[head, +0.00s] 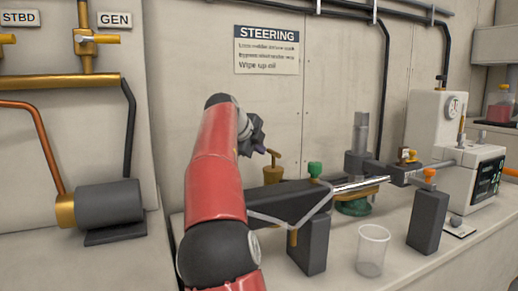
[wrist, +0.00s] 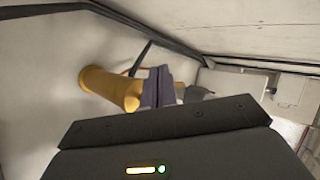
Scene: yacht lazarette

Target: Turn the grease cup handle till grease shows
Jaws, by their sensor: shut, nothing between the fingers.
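The grease cup (head: 272,175) is a brass body with a small brass T-shaped handle (head: 274,154) on top, standing behind the dark steering block in the head view. My gripper (head: 260,149), at the end of the red arm, is just left of the handle and close to it. In the wrist view the shut fingers (wrist: 160,88) show in front of a yellow brass cylinder, which looks like the cup seen sideways. The fingers hide part of it. I cannot tell whether they touch the handle. No grease is visible.
The dark steering arm (head: 287,201) and its rod run just in front of the cup. A green-topped fitting (head: 314,170), a clear tumbler (head: 372,250) and a dark post (head: 427,219) stand to the right. A STEERING sign (head: 266,50) hangs on the wall behind.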

